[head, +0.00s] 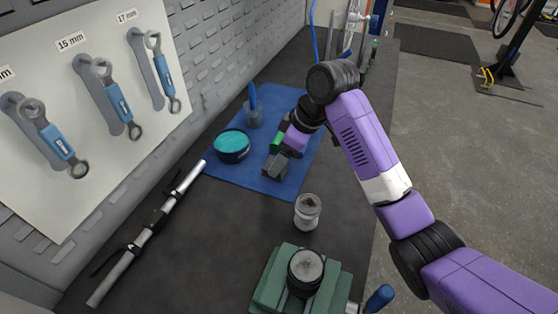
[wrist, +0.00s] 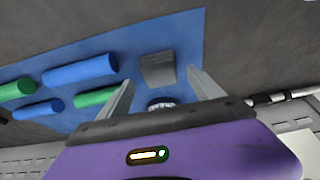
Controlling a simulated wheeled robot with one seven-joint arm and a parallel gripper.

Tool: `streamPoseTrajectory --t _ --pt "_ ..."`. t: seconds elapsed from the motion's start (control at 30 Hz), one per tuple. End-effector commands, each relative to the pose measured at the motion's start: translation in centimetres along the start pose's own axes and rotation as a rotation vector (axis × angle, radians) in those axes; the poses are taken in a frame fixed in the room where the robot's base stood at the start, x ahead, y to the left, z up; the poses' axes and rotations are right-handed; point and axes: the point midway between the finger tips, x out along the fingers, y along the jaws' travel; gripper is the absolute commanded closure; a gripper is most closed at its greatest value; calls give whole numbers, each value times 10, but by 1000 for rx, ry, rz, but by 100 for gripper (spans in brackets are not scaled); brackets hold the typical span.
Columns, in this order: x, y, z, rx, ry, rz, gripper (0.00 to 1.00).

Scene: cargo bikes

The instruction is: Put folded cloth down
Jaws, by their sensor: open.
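The folded cloth is a small dark grey block (wrist: 158,70). In the wrist view it appears to lie on the blue mat (wrist: 182,32), near one end. My gripper (wrist: 161,76) is open, with one finger to each side of the cloth and gaps between. In the head view my gripper (head: 287,150) is low over the blue mat (head: 232,176), and the grey cloth (head: 275,166) shows just below it. My wrist partly hides that part of the mat.
A teal-topped tin (head: 232,145) and a cup with a blue brush (head: 254,112) stand on the mat. Blue (wrist: 80,70) and green (wrist: 97,96) cylinders lie beside the cloth. A jar (head: 307,211) and a green vise (head: 266,282) are nearer; a metal rod (head: 150,228) lies left.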

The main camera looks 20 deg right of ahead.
Motion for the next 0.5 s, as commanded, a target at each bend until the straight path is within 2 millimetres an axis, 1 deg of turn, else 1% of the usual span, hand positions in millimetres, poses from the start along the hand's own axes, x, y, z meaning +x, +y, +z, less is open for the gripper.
streamPoseTrajectory --t 0.03,0.1,0.33,0.4,0.5 --pt "-12 1 -1 -1 3 4 25" --pt "-27 1 -1 -2 3 4 25" --pt "-72 2 -1 0 2 4 25" --pt "-81 2 -1 0 1 3 25" --pt "-88 1 -1 0 0 2 25"
